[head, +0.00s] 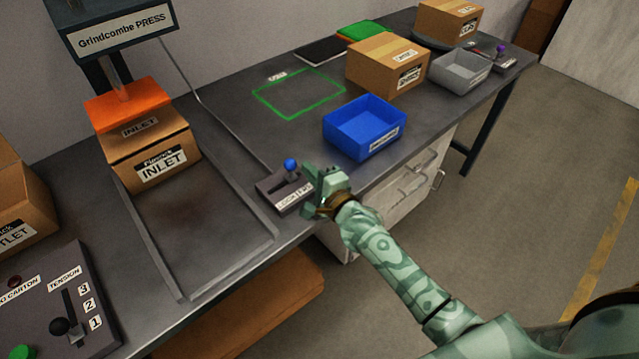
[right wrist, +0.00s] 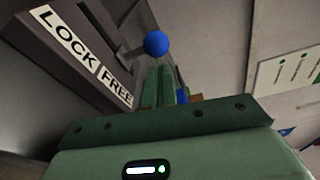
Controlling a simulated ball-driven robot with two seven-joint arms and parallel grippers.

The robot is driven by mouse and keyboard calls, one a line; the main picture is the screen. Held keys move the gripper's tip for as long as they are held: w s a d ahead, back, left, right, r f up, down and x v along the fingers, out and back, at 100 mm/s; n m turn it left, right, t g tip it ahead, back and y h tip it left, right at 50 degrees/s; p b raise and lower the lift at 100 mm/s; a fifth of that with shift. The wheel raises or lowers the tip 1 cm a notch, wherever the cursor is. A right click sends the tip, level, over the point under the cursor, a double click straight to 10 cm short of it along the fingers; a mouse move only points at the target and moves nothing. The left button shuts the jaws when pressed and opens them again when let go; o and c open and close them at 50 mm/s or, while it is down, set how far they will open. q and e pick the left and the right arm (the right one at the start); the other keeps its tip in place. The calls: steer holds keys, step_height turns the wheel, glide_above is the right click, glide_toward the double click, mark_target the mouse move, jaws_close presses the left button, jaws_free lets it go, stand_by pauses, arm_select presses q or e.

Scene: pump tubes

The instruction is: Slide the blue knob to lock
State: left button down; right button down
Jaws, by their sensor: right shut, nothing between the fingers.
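The blue knob (head: 291,165) stands on a lever on a small dark grey box (head: 268,187) at the front edge of the bench. In the right wrist view the blue knob (right wrist: 156,43) is just beyond my fingertips, and the label (right wrist: 85,50) on the box reads LOCK and FREE. The lever appears nearer the FREE end. My right gripper (head: 312,178) is shut and empty, right beside the knob on its right side; it also shows in the right wrist view (right wrist: 166,85). Whether the fingers touch the knob or lever I cannot tell. My left gripper is not in view.
A blue bin (head: 364,128) stands behind my right gripper. A press with an orange plate (head: 127,106) over an INLET carton (head: 152,152) is to the left. A tension lever panel (head: 60,305) is at the lower left. The green outlined area (head: 299,93) is clear.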

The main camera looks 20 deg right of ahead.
mark_target(291, 170)
steer(key=shift+b+x, duration=0.3)
steer(key=shift+x, duration=1)
steer(key=shift+s+a+r, duration=0.1)
steer(key=shift+a, duration=0.15)
steer(key=a+p, duration=0.1)
steer(key=a, duration=0.1)
steer(key=s+a+p, duration=0.1)
steer(key=a, duration=0.1)
steer(key=shift+s+r, duration=0.15)
steer(key=shift+s, duration=0.05)
steer(key=shift+s+a, duration=0.1)
steer(key=shift+a, duration=0.1)
steer(key=shift+f, duration=0.25)
